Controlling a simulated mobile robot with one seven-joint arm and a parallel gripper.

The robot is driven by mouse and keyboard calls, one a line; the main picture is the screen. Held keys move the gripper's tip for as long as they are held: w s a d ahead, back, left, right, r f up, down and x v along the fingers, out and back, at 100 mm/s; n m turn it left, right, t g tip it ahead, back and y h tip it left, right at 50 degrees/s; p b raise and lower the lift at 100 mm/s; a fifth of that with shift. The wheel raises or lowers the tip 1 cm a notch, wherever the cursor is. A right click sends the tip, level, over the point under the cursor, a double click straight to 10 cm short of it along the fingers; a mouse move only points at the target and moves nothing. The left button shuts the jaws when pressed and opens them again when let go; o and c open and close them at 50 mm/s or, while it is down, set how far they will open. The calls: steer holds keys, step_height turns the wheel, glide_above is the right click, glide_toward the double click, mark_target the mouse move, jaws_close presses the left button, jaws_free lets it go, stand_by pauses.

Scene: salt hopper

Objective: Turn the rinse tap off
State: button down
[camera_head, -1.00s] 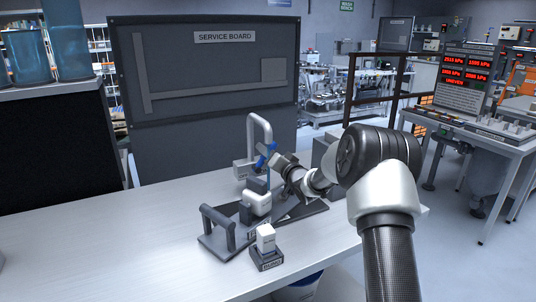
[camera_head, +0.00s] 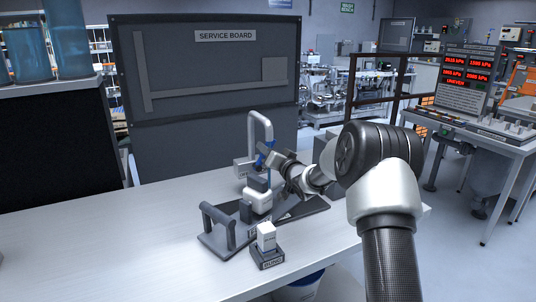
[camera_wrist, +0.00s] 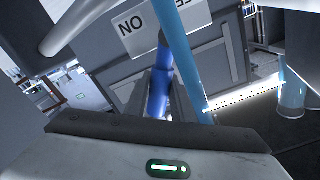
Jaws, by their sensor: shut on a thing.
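The rinse tap has a pale gooseneck spout (camera_head: 262,117) rising from a block at the back of the bench. Its blue lever (camera_wrist: 158,93) lies between my jaws in the wrist view. My gripper (camera_head: 266,157) is shut on the lever from the right, below the spout. Gripper and arm hide part of the lever in the head view. A pale blue streak (camera_wrist: 187,60), which looks like running water, crosses in front of the lever. A label (camera_wrist: 140,22) behind it reads ON upside down, with a partly covered word beside it.
A dark handle fixture (camera_head: 218,228) and a white block in a small labelled holder (camera_head: 267,258) stand in front of the tap. The service board (camera_head: 205,70) is behind.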

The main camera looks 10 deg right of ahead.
steer(key=c, duration=1.5)
jaws_free()
steer(key=shift+s, duration=0.1)
steer(key=p+v, duration=0.1)
steer(key=v, duration=1.6)
steer(key=shift+s+d, duration=0.1)
